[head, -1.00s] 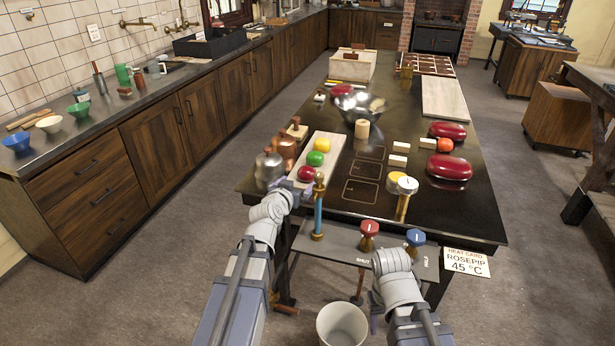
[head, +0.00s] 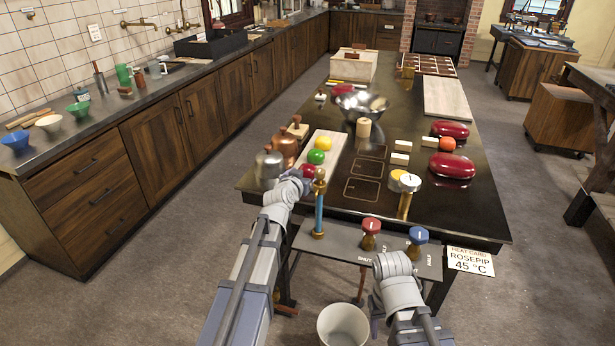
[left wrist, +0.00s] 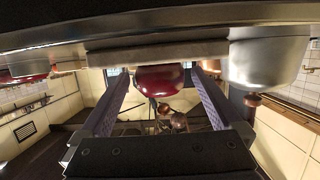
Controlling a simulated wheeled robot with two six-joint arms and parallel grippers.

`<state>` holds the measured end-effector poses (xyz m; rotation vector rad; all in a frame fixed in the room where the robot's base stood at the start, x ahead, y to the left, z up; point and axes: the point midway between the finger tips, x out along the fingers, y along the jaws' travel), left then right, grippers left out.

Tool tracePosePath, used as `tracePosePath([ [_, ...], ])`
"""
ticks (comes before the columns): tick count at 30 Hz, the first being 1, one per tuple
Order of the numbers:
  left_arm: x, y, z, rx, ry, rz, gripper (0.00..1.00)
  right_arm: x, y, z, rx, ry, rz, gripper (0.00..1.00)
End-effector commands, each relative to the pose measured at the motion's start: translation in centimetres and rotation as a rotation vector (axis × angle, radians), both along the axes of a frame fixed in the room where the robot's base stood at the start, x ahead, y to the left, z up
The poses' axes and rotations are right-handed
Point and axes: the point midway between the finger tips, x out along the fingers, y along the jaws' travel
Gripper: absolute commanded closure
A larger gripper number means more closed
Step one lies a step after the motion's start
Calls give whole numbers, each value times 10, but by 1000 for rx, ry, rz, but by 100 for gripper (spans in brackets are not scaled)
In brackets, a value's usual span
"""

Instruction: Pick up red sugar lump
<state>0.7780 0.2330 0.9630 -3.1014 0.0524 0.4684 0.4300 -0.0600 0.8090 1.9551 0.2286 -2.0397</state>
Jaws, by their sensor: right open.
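The red sugar lump (head: 308,170) sits at the near end of a pale board (head: 331,145), in line with a green ball and a yellow ball. My left gripper (head: 300,180) is right at the red lump and partly covers it in the head view. In the left wrist view the red lump (left wrist: 160,78) lies between the two purple-grey fingers (left wrist: 160,88), with a narrow gap on each side, so the jaws look open. My right gripper (head: 376,306) is low by the table's front edge, mostly hidden by its own arm, and holds nothing that I can see.
Copper and steel pots (head: 270,165) stand close left of the board. A brass-capped blue post (head: 319,205) rises just right of my left gripper. Red (head: 371,228) and blue (head: 418,237) knobs sit on the front panel. A white bucket (head: 342,325) is below.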

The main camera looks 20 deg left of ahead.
Motion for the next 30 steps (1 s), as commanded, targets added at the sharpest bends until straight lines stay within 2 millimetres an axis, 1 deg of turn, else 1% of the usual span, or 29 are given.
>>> tracePosePath([
  [1,0,0,0,0,0,0,7,0,0,0,0,0,0,50],
  [2,0,0,0,0,0,0,10,0,0,0,0,0,0,50],
  [22,0,0,0,0,0,0,86,0,0,0,0,0,0,50],
  [30,0,0,1,0,0,0,86,0,0,1,0,0,0,50],
])
